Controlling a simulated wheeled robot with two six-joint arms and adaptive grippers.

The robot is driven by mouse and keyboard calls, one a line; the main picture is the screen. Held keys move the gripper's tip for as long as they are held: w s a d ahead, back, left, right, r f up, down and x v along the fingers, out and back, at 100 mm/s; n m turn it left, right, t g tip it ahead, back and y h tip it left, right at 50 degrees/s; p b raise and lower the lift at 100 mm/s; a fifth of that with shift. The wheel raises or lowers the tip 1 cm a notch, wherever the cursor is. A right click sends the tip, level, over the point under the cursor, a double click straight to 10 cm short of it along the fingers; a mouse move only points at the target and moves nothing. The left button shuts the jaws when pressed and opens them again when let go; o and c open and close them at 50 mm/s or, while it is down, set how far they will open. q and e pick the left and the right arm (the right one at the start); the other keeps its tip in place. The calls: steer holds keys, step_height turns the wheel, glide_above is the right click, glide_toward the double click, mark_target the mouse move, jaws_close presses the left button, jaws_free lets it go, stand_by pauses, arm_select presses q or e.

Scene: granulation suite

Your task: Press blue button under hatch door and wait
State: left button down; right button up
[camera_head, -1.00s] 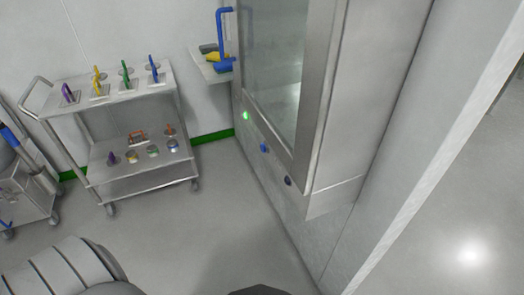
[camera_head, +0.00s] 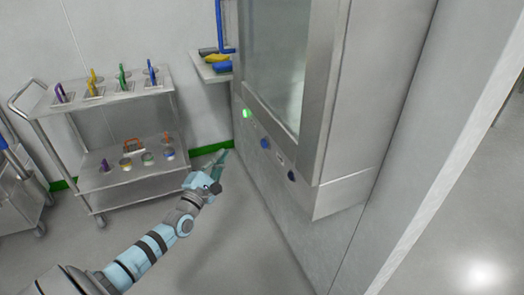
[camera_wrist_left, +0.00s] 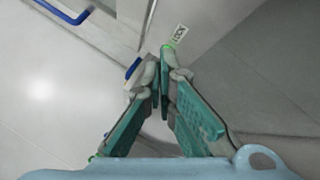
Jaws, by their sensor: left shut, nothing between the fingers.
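The hatch door (camera_head: 275,50) is a glass pane in a steel frame on the tall cabinet, and it looks shut. Under it the blue button (camera_head: 265,143) sits on the cabinet front, between a lit green light (camera_head: 247,113) and a dark button (camera_head: 291,175). My left gripper (camera_head: 225,153) is shut and empty, left of the blue button and apart from it in the head view. In the left wrist view its closed fingertips (camera_wrist_left: 163,58) are by a glowing green spot and a small label (camera_wrist_left: 181,33). I cannot identify the blue button there. My right gripper is out of view.
A steel trolley (camera_head: 130,180) with coloured-handled tools stands at the left. A wall shelf (camera_head: 212,72) with blue and yellow items is beside the cabinet. Another cart (camera_head: 15,205) is at the far left edge. The floor between trolley and cabinet is clear.

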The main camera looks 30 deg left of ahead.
mark_target(264, 143)
arm_select(q)
steer(key=shift+r, duration=0.15)
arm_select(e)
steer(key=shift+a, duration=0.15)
